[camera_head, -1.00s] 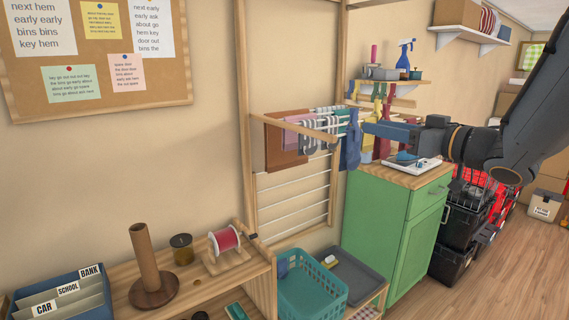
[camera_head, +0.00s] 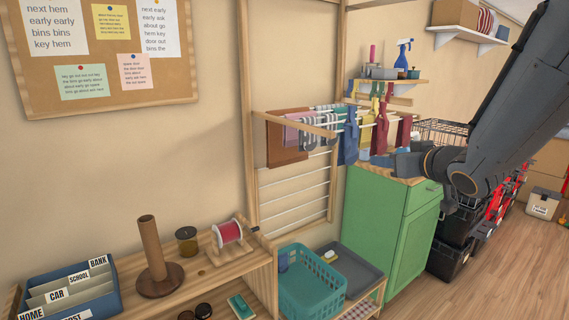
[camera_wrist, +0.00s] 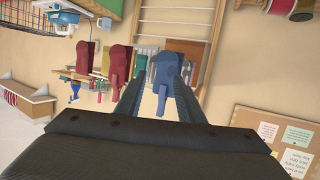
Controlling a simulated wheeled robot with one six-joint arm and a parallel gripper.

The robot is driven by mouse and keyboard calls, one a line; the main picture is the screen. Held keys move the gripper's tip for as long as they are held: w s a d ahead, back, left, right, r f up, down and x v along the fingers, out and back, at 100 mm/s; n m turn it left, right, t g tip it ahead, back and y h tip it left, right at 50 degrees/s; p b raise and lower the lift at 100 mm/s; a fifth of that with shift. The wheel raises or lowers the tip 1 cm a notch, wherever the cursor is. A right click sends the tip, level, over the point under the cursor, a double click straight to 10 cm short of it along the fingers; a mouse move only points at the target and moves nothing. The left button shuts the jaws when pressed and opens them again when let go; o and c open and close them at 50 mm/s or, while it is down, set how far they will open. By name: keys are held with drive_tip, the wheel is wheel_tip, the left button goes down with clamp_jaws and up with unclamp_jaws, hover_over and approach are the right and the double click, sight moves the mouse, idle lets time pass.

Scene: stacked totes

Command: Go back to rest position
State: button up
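My gripper (camera_head: 385,160) is beside the green cabinet's top, in front of the drying rack, at the end of my dark arm. In the wrist view, which is upside down, its two dark fingers (camera_wrist: 158,88) stand apart with a gap between them. A blue sock (camera_wrist: 165,70) shows beyond that gap, apart from the fingers as far as I can tell. The blue sock (camera_head: 348,142) hangs on the drying rack (camera_head: 295,125) in the head view. Red and yellow socks hang to its right. No object shows in the gripper.
The green cabinet (camera_head: 385,225) stands below my arm. A teal basket (camera_head: 310,290) and a wooden bench (camera_head: 205,275) are at the lower middle and left. Black and red totes (camera_head: 455,235) stand right of the cabinet.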

drive_tip(key=s+f+m+g+h, duration=0.35)
drive_tip(key=s+f+g, duration=0.5)
drive_tip(key=f, duration=0.65)
drive_tip(key=s+a+f+g, duration=0.2)
drive_tip(key=s+a+f, duration=0.1)
drive_tip(key=s, duration=0.5)
drive_tip(key=s+a+f+g, duration=0.2)
drive_tip(key=s+a+f, duration=0.1)
drive_tip(key=s, duration=0.5)
drive_tip(key=shift+a+f, duration=0.3)
drive_tip(key=shift+f, duration=0.3)
drive_tip(key=shift+n+g, duration=0.25)
